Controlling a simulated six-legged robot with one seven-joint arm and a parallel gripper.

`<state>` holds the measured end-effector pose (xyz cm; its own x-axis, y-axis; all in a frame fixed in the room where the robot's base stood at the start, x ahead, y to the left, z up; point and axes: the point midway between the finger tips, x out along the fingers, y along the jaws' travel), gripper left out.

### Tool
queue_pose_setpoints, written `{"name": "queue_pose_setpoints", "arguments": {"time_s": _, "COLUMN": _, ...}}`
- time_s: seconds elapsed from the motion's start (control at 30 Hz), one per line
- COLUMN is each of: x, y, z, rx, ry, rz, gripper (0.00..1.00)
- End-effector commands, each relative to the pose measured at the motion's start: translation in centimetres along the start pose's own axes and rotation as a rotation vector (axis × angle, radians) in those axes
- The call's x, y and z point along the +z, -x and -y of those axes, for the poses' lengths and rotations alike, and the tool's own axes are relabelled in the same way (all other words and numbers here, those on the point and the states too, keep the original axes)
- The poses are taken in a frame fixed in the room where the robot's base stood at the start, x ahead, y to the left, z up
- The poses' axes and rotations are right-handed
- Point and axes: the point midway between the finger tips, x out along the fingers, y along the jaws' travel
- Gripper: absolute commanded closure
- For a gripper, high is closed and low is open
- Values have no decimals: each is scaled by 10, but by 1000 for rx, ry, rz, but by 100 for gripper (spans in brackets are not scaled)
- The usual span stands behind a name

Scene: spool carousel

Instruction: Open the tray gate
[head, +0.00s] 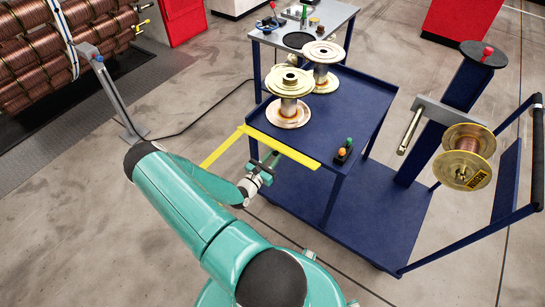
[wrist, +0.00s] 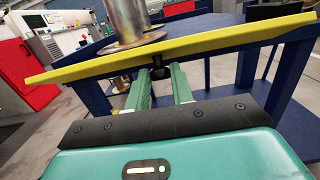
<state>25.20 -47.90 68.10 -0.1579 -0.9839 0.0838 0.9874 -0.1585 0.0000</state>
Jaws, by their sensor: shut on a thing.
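The tray gate (head: 290,150) is a long flat yellow bar along the near edge of the blue tray (head: 345,118). It also crosses the top of the wrist view (wrist: 235,42), slanted up to the right. A small black knob (wrist: 161,72) sits on its near face. My gripper (head: 268,164) is at the gate's outer side. In the wrist view its two green fingers (wrist: 160,78) are on either side of the knob, shut on it. The fingertips partly hide the knob's sides. The gate appears to lie along the tray edge.
Two spools (head: 289,90) (head: 322,58) stand on the tray behind the gate. A control box (head: 343,152) is at the tray's right corner. Another spool (head: 467,142) hangs on a post at right. A yellow strip (head: 220,149) runs left from the gate's end. Floor at left is open.

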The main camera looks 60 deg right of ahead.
Motion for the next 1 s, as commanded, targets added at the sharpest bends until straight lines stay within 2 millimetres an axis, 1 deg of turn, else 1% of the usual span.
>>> {"name": "queue_pose_setpoints", "arguments": {"time_s": 0.03, "x": -4, "y": 0, "z": 0, "rx": 4, "ry": 3, "rz": 29, "gripper": 99}}
{"name": "queue_pose_setpoints", "arguments": {"time_s": 0.2, "x": -11, "y": -1, "z": -1, "rx": 6, "ry": 2, "rz": 127, "gripper": 99}}
{"name": "queue_pose_setpoints", "arguments": {"time_s": 0.53, "x": -23, "y": -4, "z": -1, "rx": 6, "ry": 0, "rz": 301, "gripper": 99}}
{"name": "queue_pose_setpoints", "arguments": {"time_s": 0.7, "x": -25, "y": -4, "z": -1, "rx": 4, "ry": -1, "rz": 333, "gripper": 99}}
{"name": "queue_pose_setpoints", "arguments": {"time_s": 0.97, "x": -25, "y": -4, "z": -1, "rx": 3, "ry": -2, "rz": 334, "gripper": 99}}
{"name": "queue_pose_setpoints", "arguments": {"time_s": 1.0, "x": -25, "y": -3, "z": -1, "rx": 3, "ry": -2, "rz": 334, "gripper": 75}}
